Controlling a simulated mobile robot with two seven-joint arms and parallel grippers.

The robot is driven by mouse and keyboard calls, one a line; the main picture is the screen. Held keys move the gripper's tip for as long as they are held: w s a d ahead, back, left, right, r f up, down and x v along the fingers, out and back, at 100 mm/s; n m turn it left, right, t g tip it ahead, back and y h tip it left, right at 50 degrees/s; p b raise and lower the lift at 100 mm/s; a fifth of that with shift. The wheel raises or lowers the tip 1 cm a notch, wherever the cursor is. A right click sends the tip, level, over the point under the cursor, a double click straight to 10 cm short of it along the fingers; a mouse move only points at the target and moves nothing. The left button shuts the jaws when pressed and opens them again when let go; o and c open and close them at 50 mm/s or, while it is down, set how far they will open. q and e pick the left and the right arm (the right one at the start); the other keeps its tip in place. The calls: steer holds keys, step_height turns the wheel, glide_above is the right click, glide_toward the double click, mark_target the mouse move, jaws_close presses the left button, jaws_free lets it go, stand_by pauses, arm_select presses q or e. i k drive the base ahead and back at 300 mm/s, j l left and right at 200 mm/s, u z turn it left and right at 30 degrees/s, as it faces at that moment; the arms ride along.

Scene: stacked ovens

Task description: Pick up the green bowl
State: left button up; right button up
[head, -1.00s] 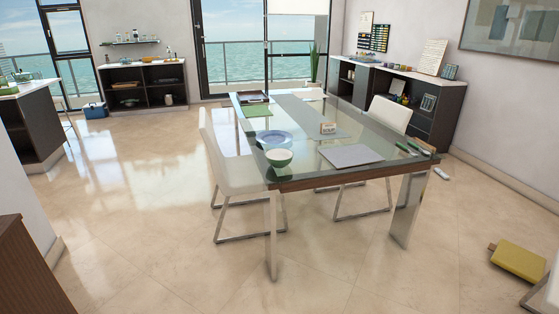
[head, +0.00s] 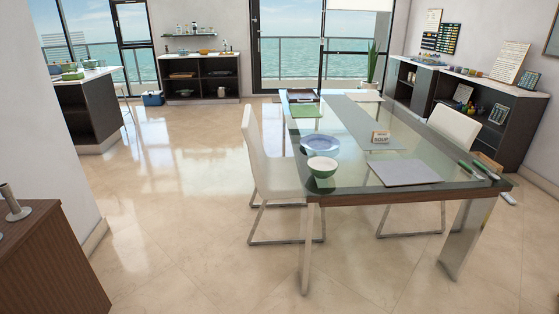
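The green bowl (head: 322,167) has a pale inside and a green outside. It stands upright on the near left corner of the glass dining table (head: 352,191). A blue plate (head: 319,143) is just behind it. Neither of my grippers shows in the head view, so their state is hidden.
A white chair (head: 262,160) stands at the table's left side and another (head: 455,127) at its right. A brown cabinet (head: 50,262) is at the near left. The floor (head: 200,240) before the table is clear.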

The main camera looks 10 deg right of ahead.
mark_target(321, 167)
steer(key=i+l+u, duration=0.1)
steer(key=i+l, duration=0.4)
steer(key=l, duration=0.2)
steer(key=i+l+u, duration=0.15)
steer(key=l, duration=0.25)
steer(key=i+l+u, duration=0.1)
steer(key=i+l, duration=0.25)
steer(key=i+l+u, duration=0.1)
steer(key=l, duration=0.35)
steer(key=i, duration=0.1)
